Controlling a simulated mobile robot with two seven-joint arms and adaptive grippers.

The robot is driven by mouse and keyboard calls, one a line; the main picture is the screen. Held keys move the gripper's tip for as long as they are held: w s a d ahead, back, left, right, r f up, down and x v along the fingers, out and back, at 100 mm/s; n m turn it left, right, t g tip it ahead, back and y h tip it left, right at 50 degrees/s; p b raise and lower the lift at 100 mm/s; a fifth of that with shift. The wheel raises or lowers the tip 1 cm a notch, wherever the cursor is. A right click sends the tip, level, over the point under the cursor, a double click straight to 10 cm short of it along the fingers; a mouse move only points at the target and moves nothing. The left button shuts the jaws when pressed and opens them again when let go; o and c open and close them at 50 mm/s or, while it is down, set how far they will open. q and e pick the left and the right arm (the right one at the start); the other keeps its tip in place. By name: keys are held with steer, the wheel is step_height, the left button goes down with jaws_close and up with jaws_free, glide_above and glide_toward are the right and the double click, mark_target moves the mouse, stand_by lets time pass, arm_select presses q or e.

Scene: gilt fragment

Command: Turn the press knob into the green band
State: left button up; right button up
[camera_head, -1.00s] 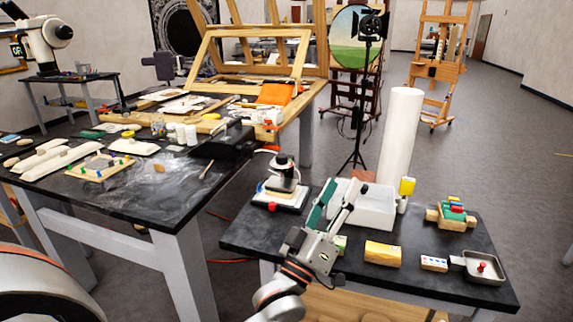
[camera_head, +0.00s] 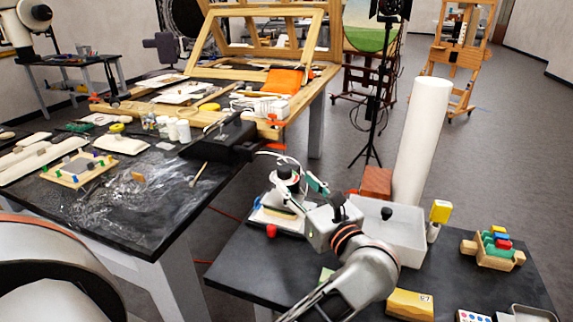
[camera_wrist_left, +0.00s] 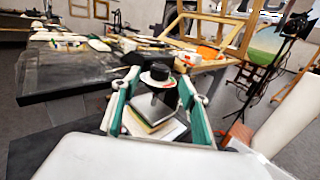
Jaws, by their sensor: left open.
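The small press (camera_head: 284,178) stands on a pale base at the far left of the near dark table. It has a dark round top, which I take to be the knob (camera_wrist_left: 160,70), seen between my fingers in the left wrist view. A red piece (camera_head: 271,231) sits at the base's front. I cannot make out a green band. My left gripper (camera_head: 303,192) is open, close in front of the press, with its green-padded fingers spread. In the wrist view, the gripper (camera_wrist_left: 157,82) shows no finger clearly touching the press. My right gripper is not in view.
A white open box (camera_head: 405,236) stands right of my left gripper, with a brown block (camera_head: 376,182) and tall white roll (camera_head: 420,140) behind. A yellow box (camera_head: 410,304) lies at the front. A cluttered worktable (camera_head: 160,215) stands left.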

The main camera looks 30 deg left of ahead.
mark_target(288, 176)
arm_select(q)
steer(key=shift+w+f, duration=0.25)
steer(key=x, duration=0.7)
steer(key=shift+a+f+p, duration=0.1)
steer(key=shift+a+p, duration=0.2)
steer(key=shift+a, duration=0.05)
steer(key=shift+c, duration=0.3)
steer(key=c, duration=1.1)
